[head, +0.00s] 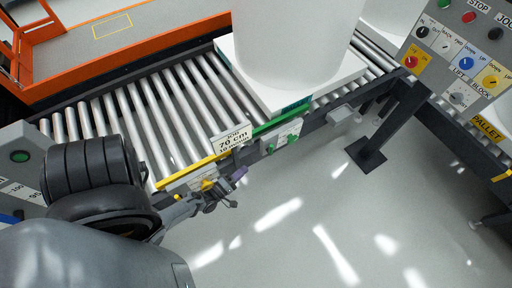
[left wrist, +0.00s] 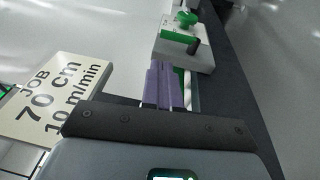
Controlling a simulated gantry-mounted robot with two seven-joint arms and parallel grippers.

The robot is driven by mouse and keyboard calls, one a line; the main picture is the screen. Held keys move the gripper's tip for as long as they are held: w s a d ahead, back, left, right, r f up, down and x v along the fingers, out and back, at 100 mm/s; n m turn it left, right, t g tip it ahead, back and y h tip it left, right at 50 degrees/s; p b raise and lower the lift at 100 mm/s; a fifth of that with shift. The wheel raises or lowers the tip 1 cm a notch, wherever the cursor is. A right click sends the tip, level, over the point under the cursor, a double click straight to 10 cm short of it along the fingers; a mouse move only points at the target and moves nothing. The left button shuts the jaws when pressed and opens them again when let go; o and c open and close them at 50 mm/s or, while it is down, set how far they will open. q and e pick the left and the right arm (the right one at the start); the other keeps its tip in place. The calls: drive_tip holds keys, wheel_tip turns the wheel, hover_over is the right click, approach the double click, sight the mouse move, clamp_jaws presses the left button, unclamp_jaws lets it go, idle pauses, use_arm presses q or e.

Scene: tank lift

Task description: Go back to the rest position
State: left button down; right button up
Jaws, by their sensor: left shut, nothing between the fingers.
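My left gripper (head: 239,175) is near the front edge of the roller conveyor, just below the job card (head: 231,140) that reads 70 cm. Its purple fingers (left wrist: 165,85) are shut with nothing between them in the left wrist view. The card also shows at the left of that view (left wrist: 50,97). A small grey box with green knobs (head: 282,135) is on the conveyor's side rail, beyond the fingertips; it also shows in the left wrist view (left wrist: 184,46). I cannot tell whether the fingers touch anything. My right gripper is not in view.
A large white tank (head: 290,40) stands on a white slab (head: 265,92) on the roller conveyor (head: 120,115). A control panel (head: 460,50) with knobs stands at the right on a dark post (head: 392,125). An orange frame (head: 110,60) lies behind. The floor (head: 310,215) in front is clear.

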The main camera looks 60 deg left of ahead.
use_arm(q)
drive_tip(key=w+d+r+m+g+h+p, duration=0.2)
drive_tip(key=w+d+r+m+h, duration=0.2)
drive_tip(key=w+d+r+m, duration=0.4)
drive_tip(key=w+d+r+m+g+h+p, duration=0.2)
drive_tip(key=w+d+r+m+h+p, duration=0.3)
drive_tip(key=d+r, duration=0.6)
drive_tip(key=s+d+r+m+g+y+b, duration=0.2)
drive_tip(key=s+r+m+g, duration=0.25)
drive_tip(key=r, duration=0.25)
drive_tip(key=s+a+m+g+y, duration=0.1)
drive_tip(key=s+m+g+y, duration=0.1)
drive_tip(key=s+m+g, duration=0.55)
wheel_tip(320, 180, up, 38)
drive_tip(key=s+r+n+t+p, duration=0.1)
drive_tip(key=s+n+p, duration=0.1)
drive_tip(key=p, duration=3.6)
wheel_tip(320, 180, down, 76)
drive_tip(key=b, duration=7.5)
drive_tip(key=shift+w+a+r, duration=0.2)
drive_tip(key=shift+r, duration=0.05)
